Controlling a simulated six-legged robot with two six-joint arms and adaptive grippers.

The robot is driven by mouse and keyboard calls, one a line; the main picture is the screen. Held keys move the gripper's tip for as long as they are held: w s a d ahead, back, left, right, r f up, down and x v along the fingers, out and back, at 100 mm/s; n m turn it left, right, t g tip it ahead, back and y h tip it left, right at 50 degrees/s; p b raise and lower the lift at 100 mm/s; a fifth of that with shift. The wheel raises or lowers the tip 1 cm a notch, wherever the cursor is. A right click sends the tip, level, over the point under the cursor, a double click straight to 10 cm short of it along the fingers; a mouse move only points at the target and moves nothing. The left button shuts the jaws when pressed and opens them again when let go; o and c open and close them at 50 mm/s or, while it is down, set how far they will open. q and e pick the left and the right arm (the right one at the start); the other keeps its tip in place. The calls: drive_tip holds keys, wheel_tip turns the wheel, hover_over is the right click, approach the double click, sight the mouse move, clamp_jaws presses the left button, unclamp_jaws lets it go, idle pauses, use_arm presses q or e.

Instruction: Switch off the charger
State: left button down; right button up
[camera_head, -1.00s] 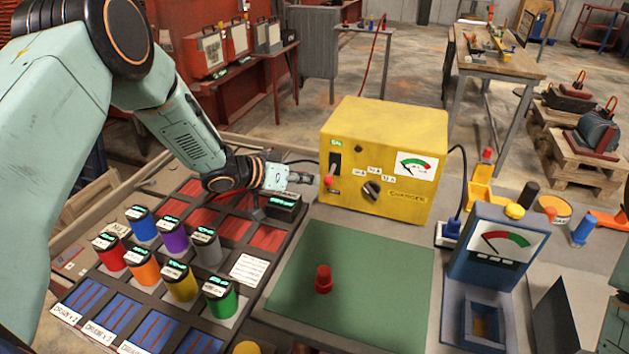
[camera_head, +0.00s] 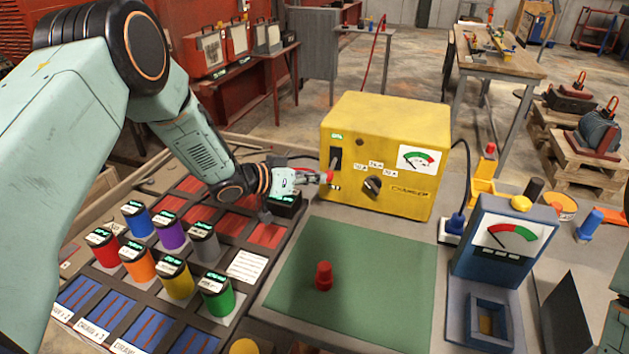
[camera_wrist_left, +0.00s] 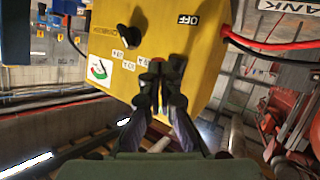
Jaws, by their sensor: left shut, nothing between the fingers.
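The charger (camera_head: 375,150) is a yellow box at the back of the bench. A dial, a gauge and a dark switch slot (camera_head: 336,156) are on its front. A green label sits above the slot. The switch lever ends in a red knob (camera_head: 329,176), low at the slot; its exact setting is hard to tell. My left gripper (camera_head: 318,177) is shut and empty, its tips close beside the knob; contact cannot be told. In the left wrist view the charger (camera_wrist_left: 150,35) appears upside down, with an OFF label (camera_wrist_left: 188,19) and the red knob (camera_wrist_left: 157,62) near the fingertips. My right gripper is out of view.
A green mat (camera_head: 380,260) with a red peg (camera_head: 324,277) lies before the charger. A rack of several coloured cylinders (camera_head: 170,240) stands at left, below my left arm. A blue meter (camera_head: 500,240) stands at right. A black cable (camera_head: 467,165) runs down the charger's right side.

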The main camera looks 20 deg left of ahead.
use_arm(q)
drive_tip(key=f+b, duration=0.1)
drive_tip(key=f+t+b, duration=0.1)
drive_tip(key=shift+w+m+b, duration=0.25)
drive_tip(key=shift+m+b, duration=0.05)
drive_tip(key=shift+b, duration=0.05)
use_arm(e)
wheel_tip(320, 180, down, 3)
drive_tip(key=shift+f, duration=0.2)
use_arm(q)
drive_tip(key=shift+s, duration=0.1)
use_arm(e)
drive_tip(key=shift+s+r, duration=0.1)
